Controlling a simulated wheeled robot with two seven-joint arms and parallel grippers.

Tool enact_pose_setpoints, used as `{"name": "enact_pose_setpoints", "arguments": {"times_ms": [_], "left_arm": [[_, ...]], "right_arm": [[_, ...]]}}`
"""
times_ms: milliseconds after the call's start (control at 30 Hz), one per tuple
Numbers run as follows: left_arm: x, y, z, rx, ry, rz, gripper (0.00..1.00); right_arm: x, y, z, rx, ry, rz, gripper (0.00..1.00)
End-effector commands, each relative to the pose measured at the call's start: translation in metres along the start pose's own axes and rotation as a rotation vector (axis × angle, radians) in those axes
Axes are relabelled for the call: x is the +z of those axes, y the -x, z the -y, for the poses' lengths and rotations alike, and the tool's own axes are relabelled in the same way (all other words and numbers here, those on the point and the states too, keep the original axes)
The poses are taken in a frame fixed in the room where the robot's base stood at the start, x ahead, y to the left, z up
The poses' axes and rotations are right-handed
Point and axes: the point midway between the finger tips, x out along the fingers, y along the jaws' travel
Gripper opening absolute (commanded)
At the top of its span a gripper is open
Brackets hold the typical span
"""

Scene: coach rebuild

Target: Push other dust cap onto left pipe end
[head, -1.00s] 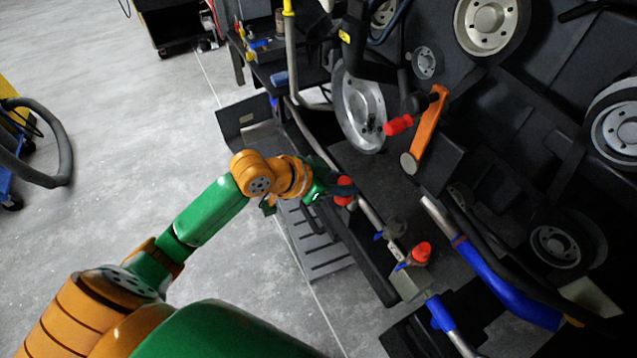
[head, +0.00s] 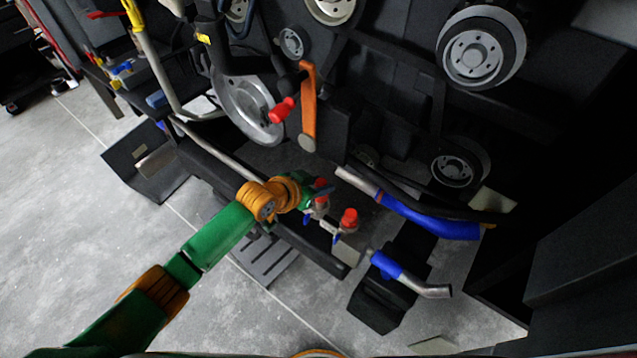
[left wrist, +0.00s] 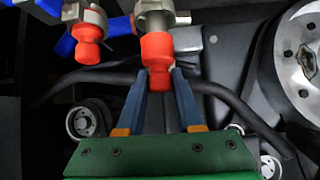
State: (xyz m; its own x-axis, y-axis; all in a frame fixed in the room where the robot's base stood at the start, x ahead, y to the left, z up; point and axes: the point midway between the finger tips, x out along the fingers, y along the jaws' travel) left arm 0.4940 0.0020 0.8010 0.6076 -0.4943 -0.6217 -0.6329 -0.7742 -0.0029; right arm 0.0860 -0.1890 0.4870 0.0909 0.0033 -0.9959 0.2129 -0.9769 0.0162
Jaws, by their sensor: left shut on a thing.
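My left gripper (head: 317,193) is shut on a red dust cap (head: 321,203). In the left wrist view, the cap (left wrist: 158,50) sits between the two blue-grey fingers (left wrist: 160,76). Its wide end lies against, or over, the end of a metal pipe fitting (left wrist: 154,18). I cannot tell how far over the pipe end it sits. A second red cap (head: 349,214) sits on the neighbouring pipe end to the right in the head view. It also shows in the left wrist view (left wrist: 88,42), left of the held cap. My right gripper is out of view.
A blue hose (head: 425,217) and a bare metal pipe (head: 355,181) run close to the right. Open grey floor (head: 70,220) lies to the left.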

Motion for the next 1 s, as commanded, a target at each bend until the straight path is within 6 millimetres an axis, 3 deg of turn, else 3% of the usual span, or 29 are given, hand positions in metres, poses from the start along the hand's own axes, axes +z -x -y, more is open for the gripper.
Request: {"name": "enact_pose_setpoints", "arguments": {"times_ms": [1000], "left_arm": [[0.0043, -0.003, 0.0, -0.002, -0.001, 0.006, 0.0]], "right_arm": [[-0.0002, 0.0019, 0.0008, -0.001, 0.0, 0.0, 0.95]]}}
